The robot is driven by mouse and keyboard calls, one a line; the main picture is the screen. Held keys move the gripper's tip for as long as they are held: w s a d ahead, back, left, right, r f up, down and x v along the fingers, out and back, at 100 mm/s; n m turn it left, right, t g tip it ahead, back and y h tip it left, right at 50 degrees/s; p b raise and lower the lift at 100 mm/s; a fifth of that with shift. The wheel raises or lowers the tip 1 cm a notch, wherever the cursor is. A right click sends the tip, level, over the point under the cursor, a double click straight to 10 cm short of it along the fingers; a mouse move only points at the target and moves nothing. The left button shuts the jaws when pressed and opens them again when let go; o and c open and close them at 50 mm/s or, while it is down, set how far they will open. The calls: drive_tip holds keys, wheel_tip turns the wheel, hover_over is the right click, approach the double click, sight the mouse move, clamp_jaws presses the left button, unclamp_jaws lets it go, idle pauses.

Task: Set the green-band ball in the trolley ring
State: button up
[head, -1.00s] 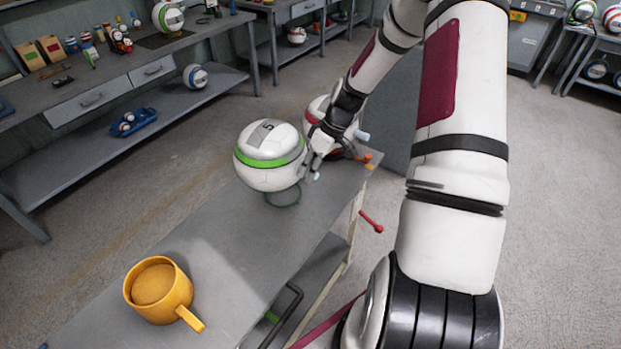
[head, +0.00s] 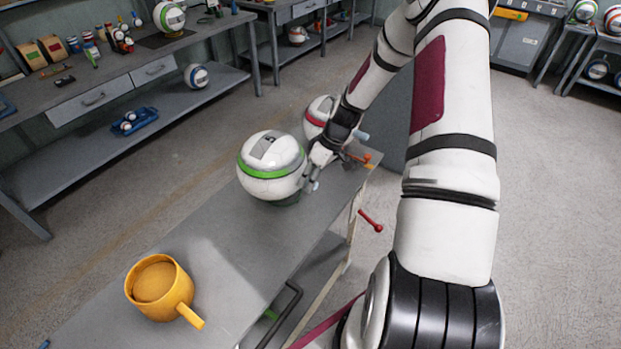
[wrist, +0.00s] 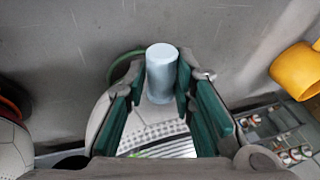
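The white green-band ball (head: 268,152) is over the far part of the grey trolley top (head: 235,245). The dark green trolley ring (head: 289,201) is mostly hidden beneath it; a part of the ring (wrist: 121,62) shows beside the ball in the wrist view. I cannot tell whether the ball touches it. My gripper (head: 312,180) is at the ball's right side.
A red-band ball (head: 318,112) stands close behind my gripper at the trolley's far end. A yellow mug (head: 160,290) stands on the near part. A workbench (head: 130,68) lies beyond the open floor.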

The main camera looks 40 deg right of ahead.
drive_tip(key=shift+o, duration=0.8)
